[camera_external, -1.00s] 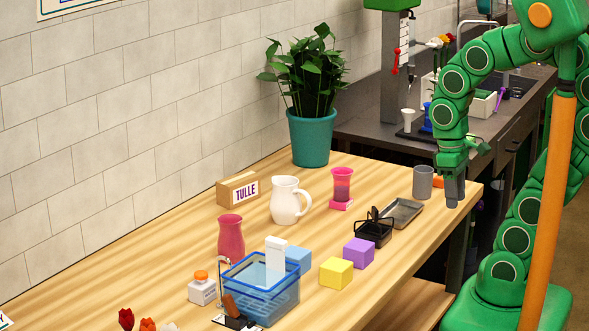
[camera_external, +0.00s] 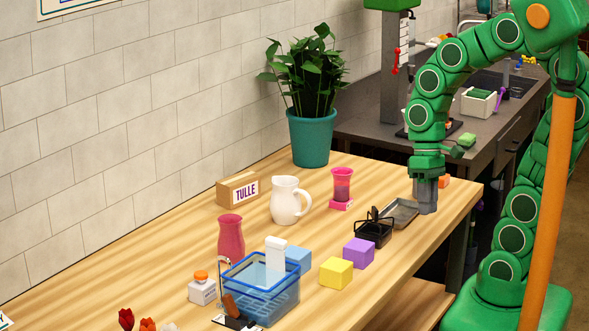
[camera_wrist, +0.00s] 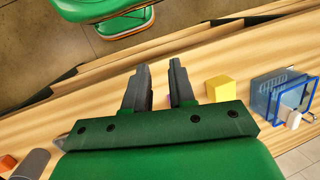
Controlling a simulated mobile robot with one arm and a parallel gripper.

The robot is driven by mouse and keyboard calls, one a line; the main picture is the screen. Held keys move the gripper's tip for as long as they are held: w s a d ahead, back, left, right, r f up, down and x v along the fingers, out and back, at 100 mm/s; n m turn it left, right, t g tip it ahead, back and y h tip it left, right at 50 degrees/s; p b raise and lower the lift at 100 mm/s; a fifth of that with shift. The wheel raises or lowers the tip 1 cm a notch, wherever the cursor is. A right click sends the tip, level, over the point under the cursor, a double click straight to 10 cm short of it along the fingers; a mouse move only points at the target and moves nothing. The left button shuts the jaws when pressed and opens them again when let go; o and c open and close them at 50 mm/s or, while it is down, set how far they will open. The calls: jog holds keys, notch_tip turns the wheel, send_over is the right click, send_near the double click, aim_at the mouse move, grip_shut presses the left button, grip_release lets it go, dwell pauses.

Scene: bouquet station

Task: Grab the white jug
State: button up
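The white jug (camera_external: 286,200) stands upright on the wooden table, left of the pink vase on its pink base, its handle toward the right. It is not in the wrist view. My gripper (camera_external: 426,207) points down at the right side of the table, well to the right of the jug. In the wrist view, my gripper (camera_wrist: 158,80) has its two fingers apart with nothing held between them.
The metal tray (camera_external: 402,211), black caddy (camera_external: 373,233) and pink vase (camera_external: 342,184) stand between my gripper and the jug. The tulle box (camera_external: 238,189) is left of it. A blue basket (camera_external: 262,290), yellow block (camera_external: 336,272) and purple block (camera_external: 358,251) are in front.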

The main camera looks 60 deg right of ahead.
jog(key=w+a+f+m+y, duration=0.1)
jog(key=w+a+m+y, duration=0.2)
jog(key=w, duration=0.5)
jog(key=m+t+y, duration=0.6)
jog(key=m+t, duration=0.4)
jog(key=m, duration=0.3)
send_near(292, 204)
jog(key=s, duration=0.1)
jog(key=s+f, duration=0.1)
jog(key=s+d+f, duration=0.1)
jog(key=s, duration=0.1)
jog(key=shift+s, duration=0.1)
jog(key=shift+r+x, duration=0.15)
jog(key=shift+x, duration=1.8)
jog(key=shift+r+x, duration=0.15)
jog(key=shift+x, duration=1.75)
grip_shut()
